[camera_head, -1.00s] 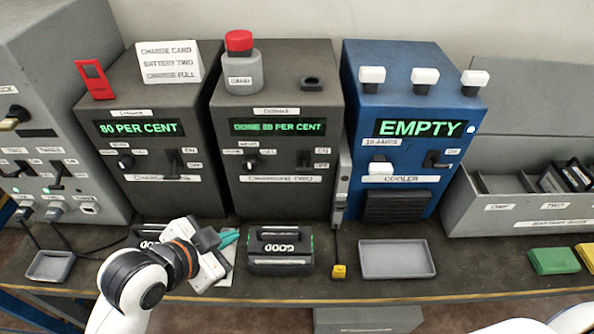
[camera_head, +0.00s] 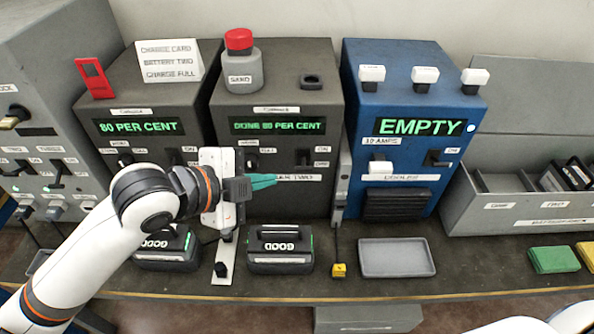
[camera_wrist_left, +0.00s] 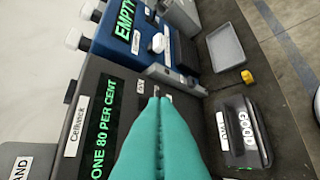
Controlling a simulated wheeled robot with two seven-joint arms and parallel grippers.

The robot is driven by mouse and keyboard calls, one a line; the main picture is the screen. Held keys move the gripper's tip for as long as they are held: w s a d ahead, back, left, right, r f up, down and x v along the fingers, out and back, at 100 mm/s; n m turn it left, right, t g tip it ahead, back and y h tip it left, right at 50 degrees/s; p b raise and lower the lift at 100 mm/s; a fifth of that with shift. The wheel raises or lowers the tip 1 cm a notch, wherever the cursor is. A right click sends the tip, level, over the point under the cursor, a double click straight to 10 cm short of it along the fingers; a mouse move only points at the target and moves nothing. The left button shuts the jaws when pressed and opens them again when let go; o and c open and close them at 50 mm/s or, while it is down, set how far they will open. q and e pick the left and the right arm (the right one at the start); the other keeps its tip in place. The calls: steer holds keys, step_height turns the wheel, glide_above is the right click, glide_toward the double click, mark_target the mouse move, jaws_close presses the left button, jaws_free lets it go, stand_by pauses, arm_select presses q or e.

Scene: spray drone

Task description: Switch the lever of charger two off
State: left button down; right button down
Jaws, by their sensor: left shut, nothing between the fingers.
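Charger two (camera_head: 272,108) is the dark box in the middle, its green screen reading "DONE 80 PER CENT"; it also shows in the left wrist view (camera_wrist_left: 100,90). Its lever (camera_head: 303,163) is a dark handle on the right of the front panel, between two small labels. In the wrist view the lever is mostly hidden by the fingers. My left gripper (camera_head: 274,181) is shut and empty, its teal fingertips just left of and a little below the lever, near the panel; contact cannot be told. In the wrist view the shut fingers (camera_wrist_left: 159,102) point at this panel. My right gripper is out of view.
Charger one (camera_head: 135,90) stands left, partly behind my left arm. The blue cooler (camera_head: 400,100) stands right of charger two, with a grey upright piece (camera_head: 342,185) between. Batteries (camera_head: 280,250) and a grey tray (camera_head: 397,258) lie on the bench in front.

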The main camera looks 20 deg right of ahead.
mark_target(297, 167)
arm_select(q)
steer(key=w+a+f+p+x, duration=0.1)
steer(key=p+x, duration=0.3)
steer(key=x, duration=0.8)
steer(key=shift+w+f, duration=0.3)
steer(key=shift+w, duration=0.3)
steer(key=shift+r, duration=0.1)
stand_by(1.1)
steer(key=shift+r+p, duration=0.7)
steer(key=shift+r, duration=0.05)
